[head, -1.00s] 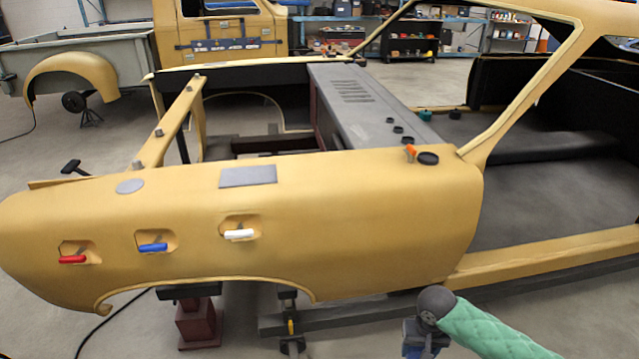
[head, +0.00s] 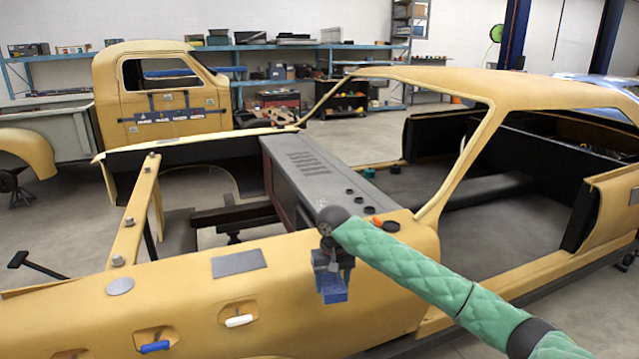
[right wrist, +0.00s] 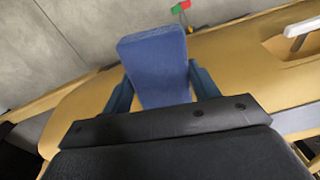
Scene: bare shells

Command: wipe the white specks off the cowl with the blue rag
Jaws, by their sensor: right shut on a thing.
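The blue rag (head: 333,289) hangs below my right gripper (head: 332,264), which is shut on it. In the right wrist view the rag (right wrist: 155,62) shows as a blue block between the two fingers of the gripper (right wrist: 162,88). The rag is in front of the yellow fender's side in the head view; I cannot tell how far apart they are. The grey cowl (head: 300,170), with vent slots and black caps, lies behind and left of my right wrist. Faint white specks (head: 322,203) show on its near end, beside my wrist, which hides part of it. My left gripper is out of view.
The yellow fender (head: 180,270) carries grey patches and a white handle (head: 239,321) and a blue handle (head: 155,347). An orange knob (head: 377,222) and a black cap (head: 391,226) stand near the windscreen pillar (head: 460,170). The engine bay left of the cowl is open.

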